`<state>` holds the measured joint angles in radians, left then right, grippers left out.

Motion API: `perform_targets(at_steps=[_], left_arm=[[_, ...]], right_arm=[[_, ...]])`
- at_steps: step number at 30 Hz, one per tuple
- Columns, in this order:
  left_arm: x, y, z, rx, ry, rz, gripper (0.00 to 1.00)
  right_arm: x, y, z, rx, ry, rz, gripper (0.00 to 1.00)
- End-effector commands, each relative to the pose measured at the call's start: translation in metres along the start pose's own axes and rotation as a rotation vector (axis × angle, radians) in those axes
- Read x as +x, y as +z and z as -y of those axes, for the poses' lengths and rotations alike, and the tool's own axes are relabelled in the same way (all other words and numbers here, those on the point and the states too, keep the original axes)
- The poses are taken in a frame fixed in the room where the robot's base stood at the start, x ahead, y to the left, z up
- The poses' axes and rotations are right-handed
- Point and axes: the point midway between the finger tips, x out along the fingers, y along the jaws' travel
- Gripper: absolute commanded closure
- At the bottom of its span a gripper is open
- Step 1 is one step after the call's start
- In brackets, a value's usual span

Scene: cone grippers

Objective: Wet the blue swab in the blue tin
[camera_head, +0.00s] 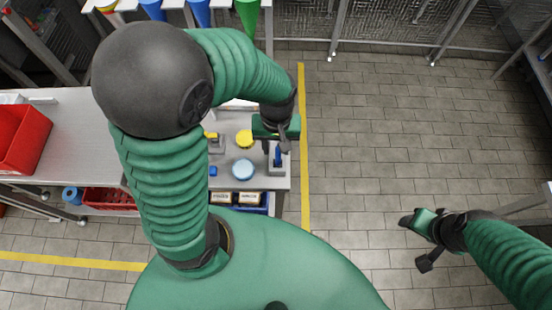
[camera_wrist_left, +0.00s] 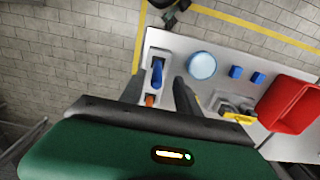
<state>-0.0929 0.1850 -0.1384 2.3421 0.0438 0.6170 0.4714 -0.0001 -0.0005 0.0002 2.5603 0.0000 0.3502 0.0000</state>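The blue swab (camera_head: 278,155) stands upright in a pale holder at the right end of the table, and it also shows in the left wrist view (camera_wrist_left: 157,75). The round blue tin (camera_head: 243,169) sits on the table left of the holder; in the left wrist view the tin (camera_wrist_left: 202,66) is right of the swab. My left gripper (camera_head: 283,143) is just above and behind the swab, apart from it as far as I can see. My right gripper (camera_head: 418,240) is open and empty over the floor.
A yellow tin (camera_head: 244,139) stands behind the blue one. Small blue cubes (camera_wrist_left: 235,72) and a red bin (camera_wrist_left: 292,102) are also on the table. The floor at the right is clear.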

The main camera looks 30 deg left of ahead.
Motion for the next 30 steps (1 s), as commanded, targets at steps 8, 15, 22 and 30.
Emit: perform_targets(at_steps=[8, 15, 22, 30], left_arm=[[0.0, 0.001, 0.0, 0.001, 0.0, -0.001, 0.99], [-0.002, 0.001, 0.0, 0.0, 0.0, -0.001, 1.0], [-0.016, 0.0, 0.0, 0.0, 0.0, 0.0, 1.0], [-0.032, 0.001, 0.0, 0.0, 0.0, 0.0, 1.0]], right_arm=[[0.0, 0.0, 0.0, 0.0, 0.0, 0.0, 0.41], [-0.002, -0.001, 0.0, 0.0, 0.0, 0.0, 0.41], [-0.016, -0.004, 0.0, 0.0, 0.0, 0.0, 0.41], [-0.032, -0.008, 0.0, 0.0, 0.0, 0.0, 0.41]])
